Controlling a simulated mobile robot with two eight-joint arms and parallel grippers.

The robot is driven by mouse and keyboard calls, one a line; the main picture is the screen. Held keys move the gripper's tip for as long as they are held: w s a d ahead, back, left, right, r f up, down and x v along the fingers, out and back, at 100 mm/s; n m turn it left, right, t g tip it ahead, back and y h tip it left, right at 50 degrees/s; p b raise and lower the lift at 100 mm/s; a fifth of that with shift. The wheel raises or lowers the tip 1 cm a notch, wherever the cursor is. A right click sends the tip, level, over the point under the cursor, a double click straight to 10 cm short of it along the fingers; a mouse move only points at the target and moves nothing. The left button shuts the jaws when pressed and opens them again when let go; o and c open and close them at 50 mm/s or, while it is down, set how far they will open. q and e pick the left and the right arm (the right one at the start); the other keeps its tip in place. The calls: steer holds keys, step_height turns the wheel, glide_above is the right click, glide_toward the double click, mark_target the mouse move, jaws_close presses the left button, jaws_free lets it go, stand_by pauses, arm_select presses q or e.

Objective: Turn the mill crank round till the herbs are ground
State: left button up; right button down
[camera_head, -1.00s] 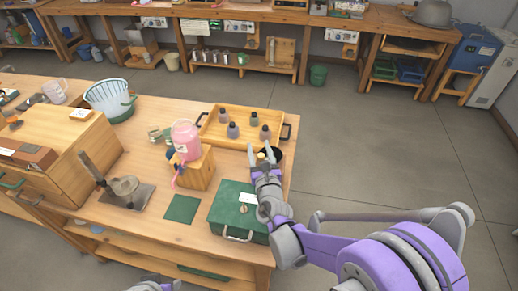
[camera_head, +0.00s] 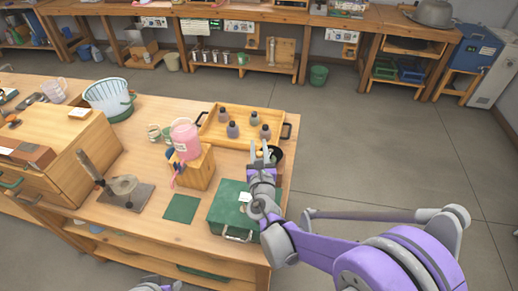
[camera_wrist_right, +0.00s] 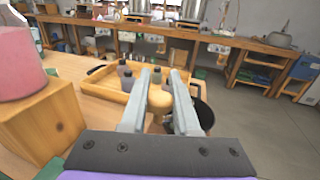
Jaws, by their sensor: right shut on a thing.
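The mill is a dark round body (camera_head: 278,154) near the right edge of the table, partly hidden behind my right gripper. Its crank ends in a light wooden knob (camera_wrist_right: 160,101). My right gripper (camera_head: 263,150) is shut on this knob, with one finger on each side of it in the right wrist view (camera_wrist_right: 158,85). The dark mill body shows just right of the fingers there (camera_wrist_right: 200,112). The crank arm and the herbs inside are hidden. At the bottom edge of the head view only a small part of my left arm shows, and its fingers cannot be made out.
A wooden tray (camera_head: 211,138) with several small bottles lies behind the mill. A green case (camera_head: 226,214) is in front, under my arm. A pink vessel (camera_head: 185,138) on a wooden block (camera_head: 196,172) stands to the left. Open floor lies to the right.

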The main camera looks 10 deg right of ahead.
steer(key=m+h, duration=0.1)
steer(key=w+m+h+b, duration=0.1)
steer(key=h, duration=0.1)
steer(key=shift+a+f+g+h, duration=0.1)
steer(key=shift+a+g+h, duration=0.05)
steer(key=shift+g+h, duration=0.2)
steer(key=m+g+h, duration=0.1)
steer(key=h, duration=0.1)
steer(key=w+m+g+h, duration=0.1)
steer(key=m+h, duration=0.1)
steer(key=m+g+h, duration=0.2)
steer(key=w+d+m+g+h, duration=0.1)
steer(key=h, duration=0.1)
steer(key=shift+m+g, duration=0.35)
steer(key=shift+m, duration=0.05)
steer(key=shift+w+d+m+g+h, duration=0.2)
steer(key=shift+m+g+h, duration=0.45)
steer(key=shift+g, duration=0.3)
steer(key=shift+w+d+m+g+h, duration=0.15)
steer(key=shift+m+g+h, duration=0.3)
steer(key=shift+m+g, duration=0.45)
steer(key=shift+w+d+m+g+h, duration=0.1)
steer(key=shift+d+m+g+h, duration=0.15)
steer(key=shift+m+g+h, duration=0.55)
steer(key=shift+g+y, duration=0.25)
steer(key=shift+g, duration=0.2)
steer(key=c, duration=0.7)
jaws_free()
steer(key=shift+r, duration=0.2)
